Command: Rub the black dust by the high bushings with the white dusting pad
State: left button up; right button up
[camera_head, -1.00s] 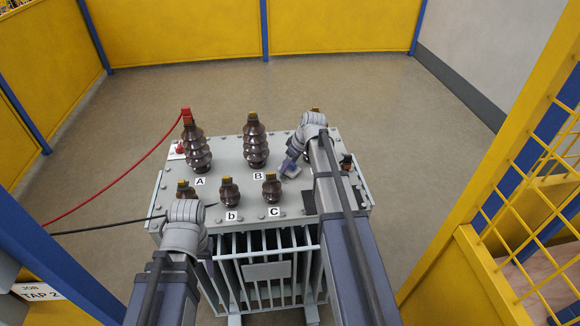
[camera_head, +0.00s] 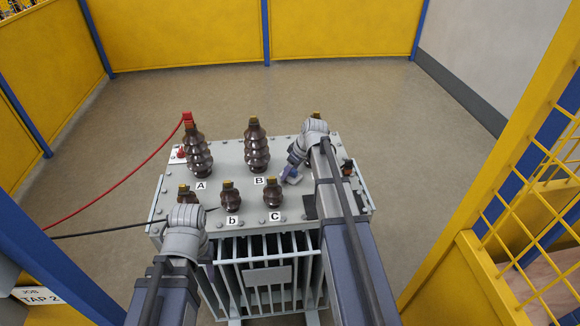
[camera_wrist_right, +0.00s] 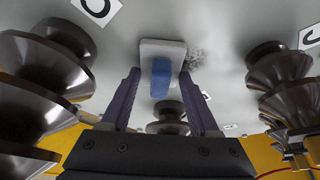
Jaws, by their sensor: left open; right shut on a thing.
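The white dusting pad (camera_wrist_right: 177,46) with its blue handle (camera_wrist_right: 160,78) lies against the grey tank top in the right wrist view. My right gripper (camera_wrist_right: 160,92) is shut on the handle, a finger on each side. Black dust (camera_wrist_right: 196,58) shows as a speckled patch right beside the pad's right edge. In the head view my right gripper (camera_head: 291,173) is low over the top, near label B. The high brown bushings (camera_head: 198,152) (camera_head: 256,147) stand at the back; a third is mostly behind my right arm. My left gripper (camera_head: 190,240) is at the front left, its fingers mostly hidden.
Shorter bushings (camera_head: 231,197) (camera_head: 273,193) stand along the tank's front edge, close to my right gripper. A red cable (camera_head: 115,186) and a black cable (camera_head: 100,231) run off to the left. Yellow panels (camera_head: 180,35) enclose open floor behind.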

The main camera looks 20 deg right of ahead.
aim_at(290, 181)
jog(key=shift+s, duration=0.25)
jog(key=shift+s+a, duration=0.2)
jog(key=shift+s, duration=0.5)
jog(key=shift+s+a, duration=0.2)
jog(key=shift+s, duration=0.5)
jog(key=shift+s+a, duration=0.2)
jog(key=shift+s, duration=0.55)
jog(key=shift+s+a, duration=0.15)
jog(key=shift+s, duration=0.55)
jog(key=shift+w+a, duration=0.1)
jog(key=shift+w+a, duration=0.15)
jog(key=shift+a, duration=0.7)
jog(key=shift+w, duration=0.1)
